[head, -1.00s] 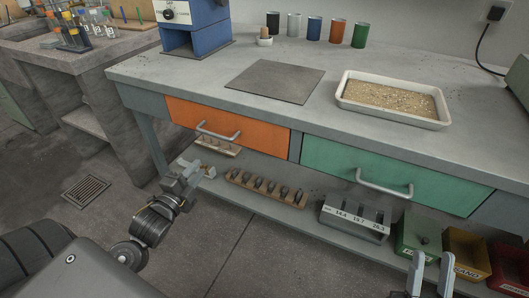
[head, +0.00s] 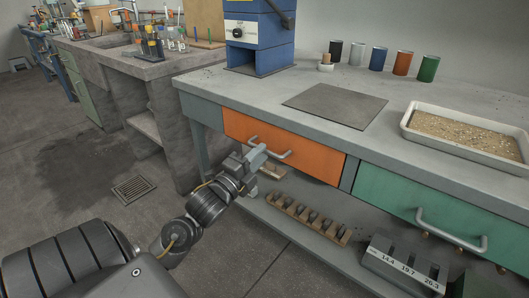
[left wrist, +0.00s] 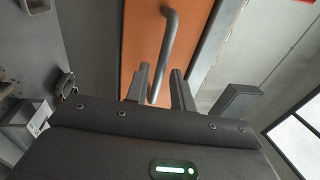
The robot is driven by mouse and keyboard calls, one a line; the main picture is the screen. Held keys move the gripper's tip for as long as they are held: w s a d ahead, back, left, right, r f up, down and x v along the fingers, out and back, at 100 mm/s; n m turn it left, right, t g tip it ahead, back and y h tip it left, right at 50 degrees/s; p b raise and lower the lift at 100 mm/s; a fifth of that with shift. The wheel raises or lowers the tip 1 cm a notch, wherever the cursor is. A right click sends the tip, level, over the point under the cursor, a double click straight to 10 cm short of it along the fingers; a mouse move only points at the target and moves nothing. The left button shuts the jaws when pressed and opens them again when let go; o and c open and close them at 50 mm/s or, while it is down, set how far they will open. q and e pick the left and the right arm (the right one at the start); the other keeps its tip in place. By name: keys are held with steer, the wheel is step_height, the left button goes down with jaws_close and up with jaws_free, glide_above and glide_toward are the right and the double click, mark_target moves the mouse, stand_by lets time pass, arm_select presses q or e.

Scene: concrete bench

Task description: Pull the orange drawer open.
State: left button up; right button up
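The orange drawer (head: 300,153) is shut in the bench front, with a grey bar handle (head: 285,155) across it. My left gripper (head: 257,156) is at the left end of this handle. In the left wrist view the drawer front (left wrist: 140,40) fills the upper middle, and the handle (left wrist: 168,40) runs down towards the gap between my left fingers (left wrist: 161,80). The fingers are apart, one on each side of the handle's lower part; contact cannot be told. My right gripper is not in view.
A green drawer (head: 400,199) with its own handle is to the right. Below, a shelf holds a wooden rack (head: 309,222) and a grey labelled box (head: 400,266). On the bench top are a dark mat (head: 335,105) and a tray of grain (head: 408,136).

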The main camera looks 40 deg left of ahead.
arm_select(q)
steer(key=shift+w+r, duration=0.25)
steer(key=shift+w, duration=1.05)
steer(key=shift+c, duration=0.4)
jaws_close()
